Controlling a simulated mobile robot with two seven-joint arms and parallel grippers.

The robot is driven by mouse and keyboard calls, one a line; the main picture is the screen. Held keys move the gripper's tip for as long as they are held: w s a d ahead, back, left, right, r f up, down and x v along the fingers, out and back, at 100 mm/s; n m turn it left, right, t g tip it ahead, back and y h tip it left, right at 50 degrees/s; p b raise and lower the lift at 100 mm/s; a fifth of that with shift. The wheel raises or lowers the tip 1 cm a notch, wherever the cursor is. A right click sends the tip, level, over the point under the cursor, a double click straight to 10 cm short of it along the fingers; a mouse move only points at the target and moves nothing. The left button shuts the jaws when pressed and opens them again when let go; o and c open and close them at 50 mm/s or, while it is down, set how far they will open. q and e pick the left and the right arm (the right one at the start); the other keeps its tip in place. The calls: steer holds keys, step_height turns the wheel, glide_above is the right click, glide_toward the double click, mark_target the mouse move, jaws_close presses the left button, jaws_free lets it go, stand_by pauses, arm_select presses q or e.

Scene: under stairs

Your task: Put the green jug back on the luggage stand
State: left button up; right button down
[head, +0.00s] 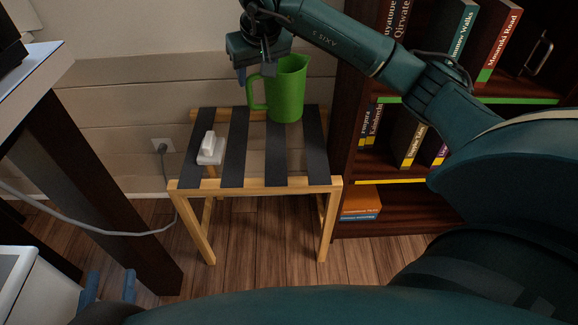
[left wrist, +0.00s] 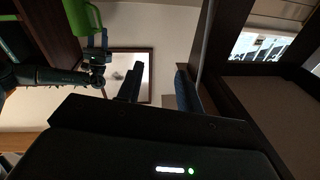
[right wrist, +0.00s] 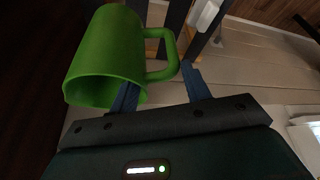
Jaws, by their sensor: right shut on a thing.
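The green jug (head: 288,88) is upright over the back right part of the luggage stand (head: 255,184), a wooden frame with dark straps. Its base meets the straps in the head view; I cannot tell whether it rests on them or hovers just above. My right gripper (head: 254,78) is shut on the jug's handle, with one finger on each side of it in the right wrist view (right wrist: 162,88). The jug (right wrist: 105,55) fills the left of that view. My left gripper (head: 109,287) is open and empty, low at the left, away from the stand.
A white object (head: 211,149) sits on the stand's left straps. A dark bookshelf (head: 348,150) with books stands close at the stand's right. A dark-legged table (head: 100,170) is at the left, with a grey cable (head: 110,232) hanging to a wall socket (head: 163,146).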

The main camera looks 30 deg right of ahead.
mark_target(264, 106)
steer(key=f+b, duration=0.1)
steer(key=f, duration=0.1)
steer(key=d+f, duration=0.1)
steer(key=shift+w+d+f+b, duration=0.1)
steer(key=shift+d+f+b, duration=0.05)
steer(key=shift+f+b, duration=0.25)
arm_select(q)
steer(key=h+b, duration=0.1)
steer(key=b, duration=0.2)
steer(key=shift+d+f+t, duration=0.35)
steer(key=shift+d+t, duration=0.05)
arm_select(e)
step_height(264, 106, down, 10)
steer(key=shift+r, duration=0.2)
steer(key=shift+f, duration=0.15)
steer(key=c, duration=0.7)
jaws_free()
steer(key=shift+f, duration=0.1)
arm_select(q)
steer(key=shift+s, duration=0.1)
